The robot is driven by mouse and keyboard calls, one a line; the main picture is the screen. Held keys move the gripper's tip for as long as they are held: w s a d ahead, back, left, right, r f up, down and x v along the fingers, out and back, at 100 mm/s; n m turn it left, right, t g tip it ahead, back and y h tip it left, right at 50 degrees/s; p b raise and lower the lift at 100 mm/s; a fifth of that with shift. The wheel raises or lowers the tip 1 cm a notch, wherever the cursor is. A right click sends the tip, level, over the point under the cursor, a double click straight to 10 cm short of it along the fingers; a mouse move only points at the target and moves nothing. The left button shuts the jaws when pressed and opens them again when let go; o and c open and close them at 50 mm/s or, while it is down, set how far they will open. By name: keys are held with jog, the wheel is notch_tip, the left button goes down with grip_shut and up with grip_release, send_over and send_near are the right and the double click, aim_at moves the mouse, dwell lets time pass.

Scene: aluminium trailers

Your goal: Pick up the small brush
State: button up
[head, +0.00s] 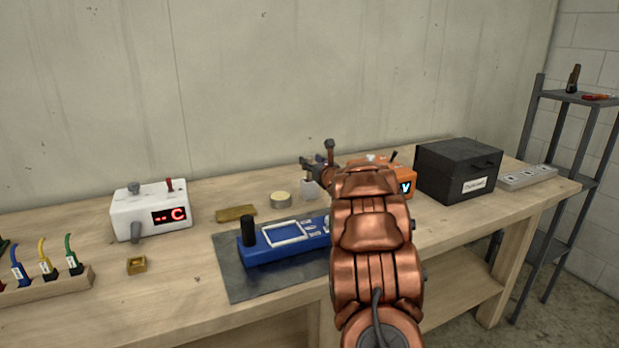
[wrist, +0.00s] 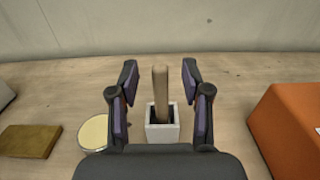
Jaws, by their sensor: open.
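The small brush shows in the wrist view as an upright tan wooden handle (wrist: 160,88). Its lower end stands in a small pale square holder (wrist: 162,131), and its bristles are not distinguishable. My gripper (wrist: 160,76) is open, with one dark finger to each side of the handle and a gap on both sides. In the head view my gripper (head: 311,161) is over the back of the bench, at the holder (head: 309,189); my arm hides part of this area.
An orange device (head: 403,186) stands close to the right, with a black box (head: 458,170) beyond it. A round tin (head: 281,200) and a brass-coloured block (head: 236,213) lie to the left. A blue device (head: 285,241) sits on a grey mat (head: 236,285) in front. The wall is behind.

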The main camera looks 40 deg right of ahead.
jog(key=shift+x, duration=1)
jog(key=shift+c, duration=0.3)
grip_shut()
